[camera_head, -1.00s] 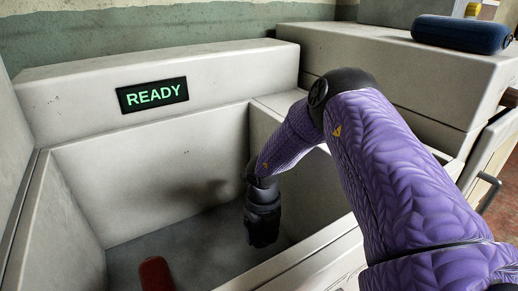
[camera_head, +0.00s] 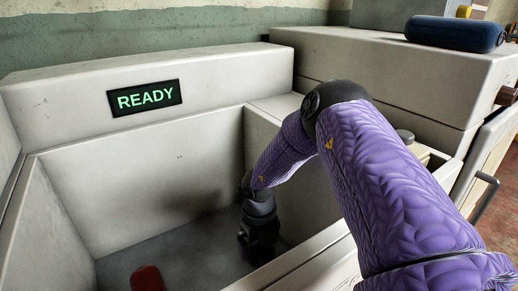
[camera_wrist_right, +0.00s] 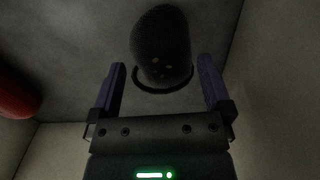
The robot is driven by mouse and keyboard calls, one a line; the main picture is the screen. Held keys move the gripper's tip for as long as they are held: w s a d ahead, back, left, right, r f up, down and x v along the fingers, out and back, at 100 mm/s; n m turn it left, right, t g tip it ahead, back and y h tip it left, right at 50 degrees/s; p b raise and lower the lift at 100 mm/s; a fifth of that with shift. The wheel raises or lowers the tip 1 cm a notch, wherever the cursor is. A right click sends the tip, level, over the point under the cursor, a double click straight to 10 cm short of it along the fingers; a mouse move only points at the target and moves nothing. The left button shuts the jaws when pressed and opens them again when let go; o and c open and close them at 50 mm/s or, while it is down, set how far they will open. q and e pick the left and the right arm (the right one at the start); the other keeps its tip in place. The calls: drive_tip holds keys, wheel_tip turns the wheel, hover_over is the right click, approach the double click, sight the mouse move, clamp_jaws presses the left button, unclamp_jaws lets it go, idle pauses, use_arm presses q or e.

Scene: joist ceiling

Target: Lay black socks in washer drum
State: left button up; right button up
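The washer drum (camera_head: 143,160) is a deep, pale, box-like tub. My right gripper (camera_head: 258,250) points down inside it, near its right wall. In the right wrist view, its two fingers are spread apart. A dark rounded bundle, likely the black socks (camera_wrist_right: 161,46), shows between and beyond the fingertips, with a gap to each finger. A dark curved band lies along its near edge. It seems to lie on the grey drum floor. In the head view I cannot tell the bundle apart from the dark gripper. My left gripper is not in view.
A red rounded object (camera_head: 148,280) is in the tub's near part; it also shows in the right wrist view (camera_wrist_right: 16,96). A green READY display (camera_head: 146,98) is on the back ledge. A blue cylindrical case (camera_head: 455,34) lies on the pale unit at right.

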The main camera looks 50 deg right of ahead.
sight(259, 244)
drive_tip(key=shift+r, duration=0.1)
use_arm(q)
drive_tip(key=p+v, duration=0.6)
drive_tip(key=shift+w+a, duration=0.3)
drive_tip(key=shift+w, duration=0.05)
use_arm(e)
wheel_tip(259, 244, up, 13)
